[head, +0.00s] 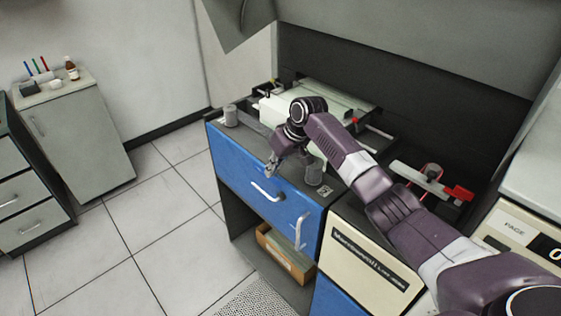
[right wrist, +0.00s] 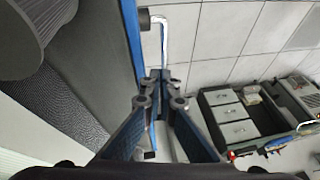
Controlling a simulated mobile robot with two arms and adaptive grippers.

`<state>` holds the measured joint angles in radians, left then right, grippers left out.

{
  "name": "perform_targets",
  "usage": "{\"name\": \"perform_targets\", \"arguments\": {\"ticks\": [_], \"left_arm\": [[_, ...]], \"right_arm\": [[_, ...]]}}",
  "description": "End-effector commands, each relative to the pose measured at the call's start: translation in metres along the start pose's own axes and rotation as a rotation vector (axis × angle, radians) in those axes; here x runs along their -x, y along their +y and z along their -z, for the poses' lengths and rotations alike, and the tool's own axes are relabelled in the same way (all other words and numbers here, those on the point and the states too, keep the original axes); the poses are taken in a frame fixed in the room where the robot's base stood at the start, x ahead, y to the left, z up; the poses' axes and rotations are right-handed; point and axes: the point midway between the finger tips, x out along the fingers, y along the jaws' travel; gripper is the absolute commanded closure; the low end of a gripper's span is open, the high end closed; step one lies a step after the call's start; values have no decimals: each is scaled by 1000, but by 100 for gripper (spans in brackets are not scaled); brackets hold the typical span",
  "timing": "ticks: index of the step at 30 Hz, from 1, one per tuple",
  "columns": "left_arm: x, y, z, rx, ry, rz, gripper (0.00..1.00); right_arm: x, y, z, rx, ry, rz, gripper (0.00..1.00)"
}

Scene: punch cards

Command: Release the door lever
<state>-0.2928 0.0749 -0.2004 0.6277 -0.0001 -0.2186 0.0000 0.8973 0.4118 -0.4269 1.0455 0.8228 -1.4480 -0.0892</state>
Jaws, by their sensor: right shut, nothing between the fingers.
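The blue front panel (head: 235,165) of the machine carries a silver bar handle (head: 266,192) near its middle and an upright silver lever (head: 300,232) nearer its right edge. My right gripper (head: 271,166) is in front of the panel's upper part, above the bar handle, with its fingers together and empty. In the right wrist view its fingertips (right wrist: 160,78) meet just short of a silver handle (right wrist: 164,38) beside the blue panel edge (right wrist: 131,28). I cannot tell which of the two handles this is. My left gripper is not in view.
Grey cylindrical knobs (head: 314,171) stand on the machine's top, close to my right arm. A red-ended part (head: 458,193) sits at the right. An open lower bay holds a cardboard box (head: 284,255). The tiled floor (head: 160,240) left of the machine is clear.

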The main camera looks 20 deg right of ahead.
Motion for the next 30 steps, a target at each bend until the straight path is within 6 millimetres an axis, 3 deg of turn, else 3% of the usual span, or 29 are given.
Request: {"name": "perform_targets", "arguments": {"ticks": [9, 15, 22, 26, 30], "left_arm": [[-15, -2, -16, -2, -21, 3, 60], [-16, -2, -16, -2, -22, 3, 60], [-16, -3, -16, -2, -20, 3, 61], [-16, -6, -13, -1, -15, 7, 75], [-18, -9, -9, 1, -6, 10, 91]], "right_arm": [[46, 2, -9, 0, 2, -1, 100], [56, 2, -11, 0, 0, 0, 100], [56, 2, -11, 0, 0, 0, 100], [49, 0, -16, 2, -5, -1, 100], [17, -7, -40, 13, -25, -11, 100]]}}
